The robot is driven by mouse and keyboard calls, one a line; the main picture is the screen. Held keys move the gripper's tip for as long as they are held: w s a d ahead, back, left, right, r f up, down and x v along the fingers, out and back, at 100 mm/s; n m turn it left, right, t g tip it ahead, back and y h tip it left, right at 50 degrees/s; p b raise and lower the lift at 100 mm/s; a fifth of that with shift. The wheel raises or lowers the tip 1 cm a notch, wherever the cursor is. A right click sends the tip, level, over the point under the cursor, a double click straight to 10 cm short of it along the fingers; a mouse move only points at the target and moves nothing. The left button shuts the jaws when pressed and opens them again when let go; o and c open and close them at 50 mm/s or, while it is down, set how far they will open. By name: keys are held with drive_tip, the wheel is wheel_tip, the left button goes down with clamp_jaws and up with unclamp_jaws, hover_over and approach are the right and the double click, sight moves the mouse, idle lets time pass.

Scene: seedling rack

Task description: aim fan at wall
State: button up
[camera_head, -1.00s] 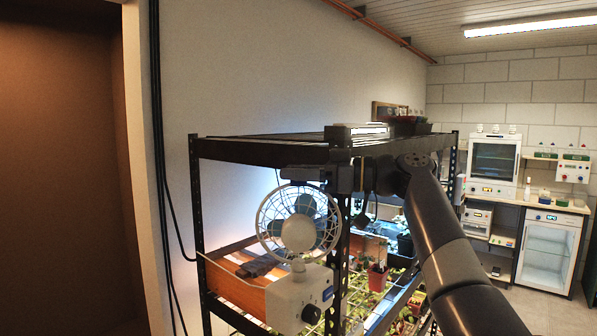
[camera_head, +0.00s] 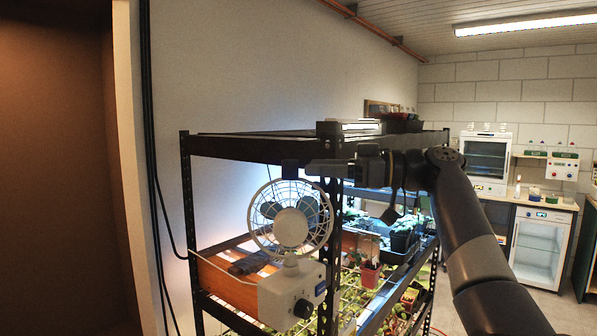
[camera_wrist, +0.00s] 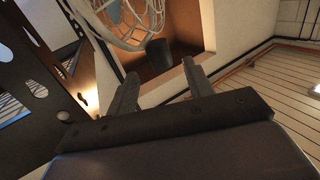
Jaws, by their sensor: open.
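The white desk fan (camera_head: 290,217) stands at the near left end of the rack on a boxy white base (camera_head: 288,292) with a dark knob. Its round wire cage faces roughly toward the head camera, with the pale wall (camera_head: 270,70) behind. A dark tab (camera_head: 290,168) sits at the top of the cage. My gripper (camera_head: 318,168) is level with that tab, just to its right. In the wrist view my open fingers (camera_wrist: 160,82) point toward the dark tab (camera_wrist: 159,55), which shows just beyond the fingertips. Nothing is held between them.
The black rack's top shelf (camera_head: 250,148) and near post (camera_head: 329,240) are close to my gripper. An orange-brown panel (camera_head: 226,286) stands beside the fan base. Seedlings and a red pot (camera_head: 369,275) fill the lower shelf. Cabinets (camera_head: 542,250) stand far right.

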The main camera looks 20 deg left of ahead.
sight(290, 160)
drive_tip(key=d, duration=0.4)
drive_tip(key=shift+w+d, duration=0.2)
drive_tip(key=shift+d, duration=0.05)
drive_tip(key=shift+a, duration=0.15)
drive_tip(key=a, duration=0.3)
drive_tip(key=a+p, duration=0.1)
drive_tip(key=a, duration=0.3)
drive_tip(key=s+a, duration=0.1)
drive_tip(key=a, duration=0.2)
drive_tip(key=shift+a, duration=0.2)
drive_tip(key=shift+a+f, duration=0.1)
drive_tip(key=shift+t, duration=0.3)
drive_tip(key=shift+w+r, duration=0.1)
drive_tip(key=shift+r, duration=0.1)
